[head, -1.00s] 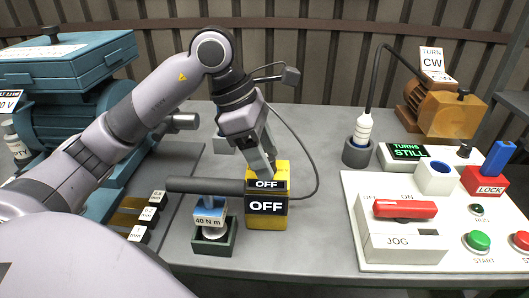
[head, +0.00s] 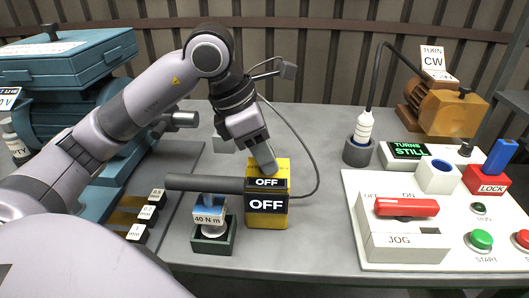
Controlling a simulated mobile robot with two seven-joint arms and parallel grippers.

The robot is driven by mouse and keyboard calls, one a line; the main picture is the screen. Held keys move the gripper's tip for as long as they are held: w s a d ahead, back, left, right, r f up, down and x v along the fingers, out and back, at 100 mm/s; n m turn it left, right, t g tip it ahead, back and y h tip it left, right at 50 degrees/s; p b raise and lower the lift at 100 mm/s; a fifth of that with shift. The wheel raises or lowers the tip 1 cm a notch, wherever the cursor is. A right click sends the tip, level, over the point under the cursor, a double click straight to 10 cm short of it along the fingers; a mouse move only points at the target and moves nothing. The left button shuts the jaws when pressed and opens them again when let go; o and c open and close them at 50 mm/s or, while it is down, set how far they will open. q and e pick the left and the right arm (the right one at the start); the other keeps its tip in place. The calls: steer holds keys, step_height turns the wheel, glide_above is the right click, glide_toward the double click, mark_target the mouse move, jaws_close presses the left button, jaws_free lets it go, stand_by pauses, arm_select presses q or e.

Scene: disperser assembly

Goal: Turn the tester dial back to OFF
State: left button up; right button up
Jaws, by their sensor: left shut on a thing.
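The yellow tester (head: 281,172) stands at the middle of the bench. Its two black labels (head: 266,204) on the front both read OFF. My left gripper (head: 267,167) reaches down from above onto the top of the tester. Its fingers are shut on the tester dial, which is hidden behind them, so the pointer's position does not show. My right gripper is not in view.
A cable loops behind the tester. A white switch panel (head: 375,259) stands at right, a teal motor (head: 75,100) at left.

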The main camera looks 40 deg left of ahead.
arm_select(q)
steer(key=n+y, duration=0.1)
steer(key=n, duration=0.1)
steer(key=shift+n+t, duration=0.3)
steer(key=shift+t, duration=0.1)
steer(key=shift+d+n+y+b, duration=0.15)
steer(key=shift+n+y+b, duration=0.25)
steer(key=shift+n, duration=1.3)
steer(key=o, duration=1)
steer(key=shift+o, duration=0.2)
steer(key=shift+r, duration=0.1)
steer(key=v, duration=0.7)
steer(key=shift+s+p, duration=0.2)
steer(key=shift+p, duration=0.2)
steer(key=shift+d, duration=0.1)
